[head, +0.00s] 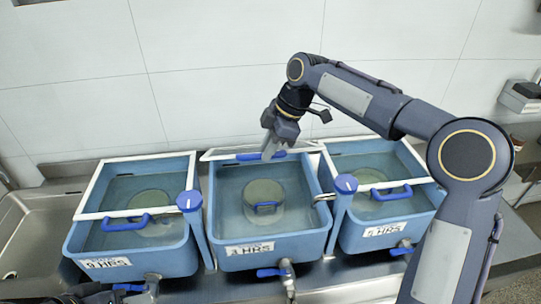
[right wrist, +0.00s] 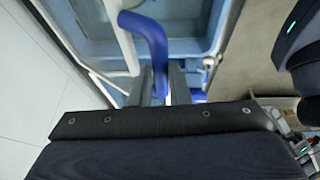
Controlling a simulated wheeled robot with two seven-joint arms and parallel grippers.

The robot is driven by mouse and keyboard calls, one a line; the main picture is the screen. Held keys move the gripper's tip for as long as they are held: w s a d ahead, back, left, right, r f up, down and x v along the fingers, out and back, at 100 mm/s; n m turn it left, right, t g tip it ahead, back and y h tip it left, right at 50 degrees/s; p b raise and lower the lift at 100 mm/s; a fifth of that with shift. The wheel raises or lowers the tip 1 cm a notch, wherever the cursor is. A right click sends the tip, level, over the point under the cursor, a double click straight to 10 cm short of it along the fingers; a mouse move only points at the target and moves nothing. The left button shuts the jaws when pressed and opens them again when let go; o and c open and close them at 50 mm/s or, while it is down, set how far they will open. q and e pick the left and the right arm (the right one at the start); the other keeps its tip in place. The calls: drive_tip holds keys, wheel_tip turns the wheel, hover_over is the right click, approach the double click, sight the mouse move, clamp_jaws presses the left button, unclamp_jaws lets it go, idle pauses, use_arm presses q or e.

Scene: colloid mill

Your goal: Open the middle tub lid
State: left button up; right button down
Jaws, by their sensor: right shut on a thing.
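The middle tub (head: 270,235) is blue, holds water and has a round piece with a blue handle inside. Its white-framed lid (head: 225,154) shows edge-on along the tub's back rim and looks tilted up, leaving the front uncovered. My right gripper (head: 270,152) is at this back edge, shut on the lid's blue handle (head: 247,157). In the right wrist view, the blue handle (right wrist: 150,40) runs down between the fingers (right wrist: 162,90); the fingertips are partly hidden. A dark part of my left arm shows at the bottom left; its jaws are not clear.
The left tub (head: 130,262) and right tub (head: 385,235) have white-framed clear lids lying across them, with blue handles. Blue posts with round knobs stand between the tubs. A metal sink (head: 25,235) is at left; a tiled wall is close behind.

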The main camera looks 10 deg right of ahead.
drive_tip(key=shift+w+d+r, duration=0.2)
drive_tip(key=shift+w+r, duration=0.1)
drive_tip(key=shift+w, duration=0.4)
drive_tip(key=c, duration=1.8)
unclamp_jaws()
drive_tip(key=o, duration=0.4)
drive_tip(key=shift+w+a+f, duration=0.1)
drive_tip(key=shift+w+f, duration=0.15)
drive_tip(key=shift+w, duration=0.25)
drive_tip(key=shift+o, duration=0.2)
drive_tip(key=shift+s+r, duration=0.2)
drive_tip(key=shift+a, duration=0.1)
drive_tip(key=v, duration=0.8)
